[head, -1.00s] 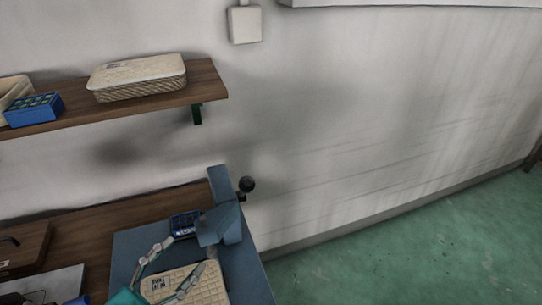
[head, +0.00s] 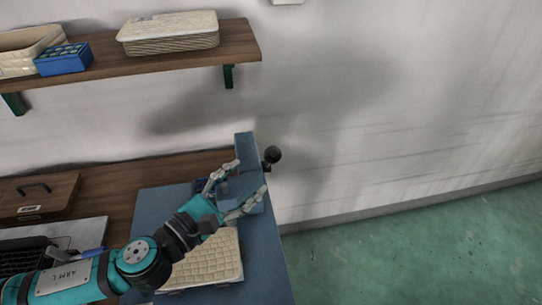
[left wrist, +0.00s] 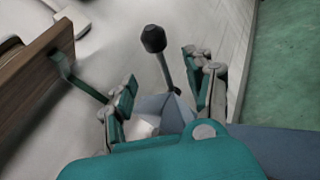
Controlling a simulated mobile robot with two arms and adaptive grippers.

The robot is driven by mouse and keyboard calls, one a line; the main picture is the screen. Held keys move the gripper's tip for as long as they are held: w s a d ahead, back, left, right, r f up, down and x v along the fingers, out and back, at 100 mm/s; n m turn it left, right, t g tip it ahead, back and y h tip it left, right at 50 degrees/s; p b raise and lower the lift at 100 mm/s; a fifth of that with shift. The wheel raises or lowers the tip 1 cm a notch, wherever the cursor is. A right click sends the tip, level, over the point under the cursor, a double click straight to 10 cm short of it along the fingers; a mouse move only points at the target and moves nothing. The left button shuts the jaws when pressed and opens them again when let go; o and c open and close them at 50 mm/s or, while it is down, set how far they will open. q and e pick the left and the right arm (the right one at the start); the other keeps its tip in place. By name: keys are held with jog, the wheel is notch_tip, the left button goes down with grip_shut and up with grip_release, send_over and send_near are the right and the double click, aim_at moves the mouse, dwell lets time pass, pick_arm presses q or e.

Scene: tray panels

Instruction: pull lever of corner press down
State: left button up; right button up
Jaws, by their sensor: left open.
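The corner press (head: 247,150) is a blue-grey upright frame at the right end of the bench, near the wall. Its lever ends in a black knob (head: 272,155), to the right of the upright. In the left wrist view the lever (left wrist: 164,76) rises with its knob (left wrist: 153,38) at the top. My left gripper (head: 250,177) is open and empty around the front of the press, which it partly hides. In the left wrist view the lever shows between its spread fingers, with no clear contact. My right gripper is not in view.
A cream panel (head: 205,262) lies on the blue mat (head: 265,265) below my left arm. A wooden box (head: 38,193) and a dark basket (head: 25,257) are to the left. A shelf (head: 240,42) with cream trays and a blue box (head: 63,59) hangs above. Floor at right is clear.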

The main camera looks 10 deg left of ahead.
aim_at(272, 157)
pick_arm(q)
jog(key=p+x, duration=0.1)
jog(key=x, duration=0.7)
jog(key=shift+r, duration=0.15)
jog(key=shift+w+d+p, duration=0.2)
jog(key=shift+w+p, duration=0.1)
jog(key=shift+w, duration=0.05)
grip_shut()
jog(key=shift+d, duration=0.1)
jog(key=shift+w+d, duration=0.1)
jog(key=shift+w, duration=0.05)
